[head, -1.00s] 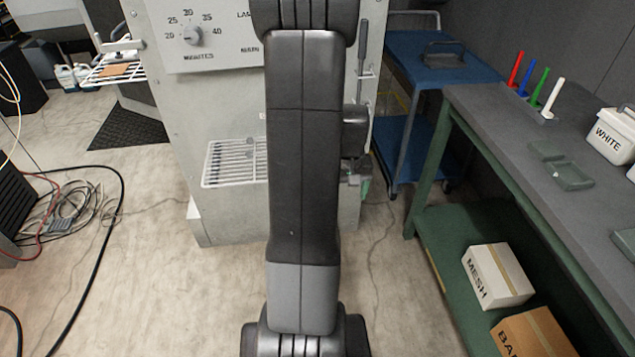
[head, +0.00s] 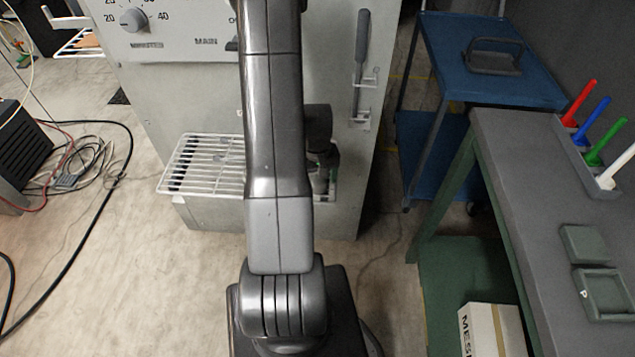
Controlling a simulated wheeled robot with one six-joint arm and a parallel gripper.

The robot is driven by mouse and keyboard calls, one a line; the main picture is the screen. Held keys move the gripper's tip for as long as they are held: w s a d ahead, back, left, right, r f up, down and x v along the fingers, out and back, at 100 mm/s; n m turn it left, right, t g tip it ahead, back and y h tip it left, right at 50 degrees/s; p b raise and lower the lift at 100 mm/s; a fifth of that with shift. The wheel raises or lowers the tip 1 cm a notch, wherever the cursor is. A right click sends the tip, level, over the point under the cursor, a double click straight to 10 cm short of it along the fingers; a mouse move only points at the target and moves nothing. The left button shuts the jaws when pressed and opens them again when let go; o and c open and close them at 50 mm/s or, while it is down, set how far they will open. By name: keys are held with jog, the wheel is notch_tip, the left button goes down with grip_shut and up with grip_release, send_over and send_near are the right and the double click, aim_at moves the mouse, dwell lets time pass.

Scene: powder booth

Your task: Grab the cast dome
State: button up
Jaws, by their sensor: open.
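I cannot make out a cast dome in the head view. My arm runs upright through the middle of the picture and leaves it at the top. Behind its right edge shows a dark wrist and what looks like my gripper (head: 325,178), pointing down in front of the grey cabinet (head: 205,75). It is partly hidden by my arm. Its jaws are open and I see nothing held in them.
A white wire rack (head: 200,165) juts from the cabinet. A blue cart (head: 545,85) carrying a dark handled object (head: 492,58) stands right of it. A green-legged bench (head: 515,150) holds coloured handles and small trays. Cables (head: 85,160) lie on the left floor.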

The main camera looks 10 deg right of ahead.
jog(key=shift+f, duration=0.2)
jog(key=c, duration=1.2)
jog(key=shift+r, duration=0.15)
